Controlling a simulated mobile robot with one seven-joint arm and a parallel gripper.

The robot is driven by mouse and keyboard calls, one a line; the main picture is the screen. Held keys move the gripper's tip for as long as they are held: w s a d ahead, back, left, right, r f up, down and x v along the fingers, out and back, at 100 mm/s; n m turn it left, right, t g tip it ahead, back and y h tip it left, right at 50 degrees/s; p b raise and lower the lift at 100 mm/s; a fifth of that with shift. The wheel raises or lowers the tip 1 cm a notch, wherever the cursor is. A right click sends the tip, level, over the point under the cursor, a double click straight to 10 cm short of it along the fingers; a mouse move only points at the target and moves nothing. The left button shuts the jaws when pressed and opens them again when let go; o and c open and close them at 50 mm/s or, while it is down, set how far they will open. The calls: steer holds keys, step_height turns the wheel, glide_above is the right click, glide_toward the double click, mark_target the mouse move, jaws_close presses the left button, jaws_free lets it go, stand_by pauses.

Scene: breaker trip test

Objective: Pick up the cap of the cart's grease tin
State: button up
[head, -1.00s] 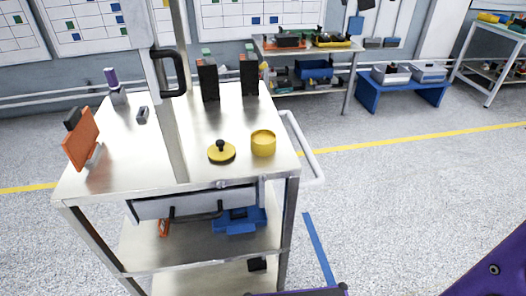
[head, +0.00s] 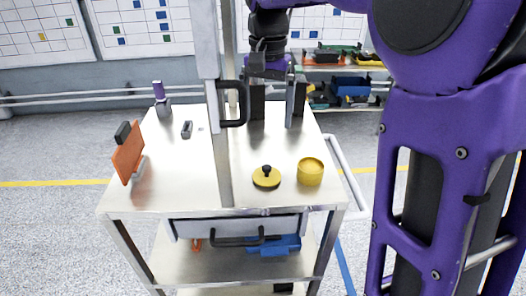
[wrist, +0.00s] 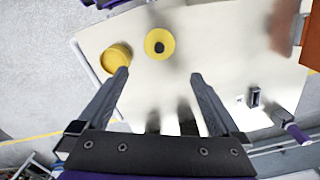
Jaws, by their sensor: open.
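The cap is a flat yellow disc with a black knob (head: 267,179), lying on the cart top (head: 185,177) near its front edge. The open yellow grease tin (head: 311,175) stands upright just right of it, apart from it. My gripper (head: 269,120) is open and empty, pointing down above the far part of the cart top, behind the cap in the head view. In the wrist view the cap (wrist: 152,34) lies beyond and roughly between my two fingertips (wrist: 159,73). The tin (wrist: 115,60) shows close to the left finger there. Neither finger appears to touch them.
An orange panel (head: 127,157), a small dark piece (head: 187,129) and a purple-topped item (head: 160,98) stand left. A vertical post with a black handle (head: 233,105) crosses the cart in view. A push rail (head: 347,175) runs along the right.

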steer(key=b, duration=0.1)
glide_above(267, 166)
step_height(267, 166, down, 10)
steer(key=shift+s, duration=0.15)
steer(key=shift+f+b, duration=0.3)
steer(key=shift+f, duration=2.55)
steer(key=c, duration=1)
steer(key=shift+c, duration=0.2)
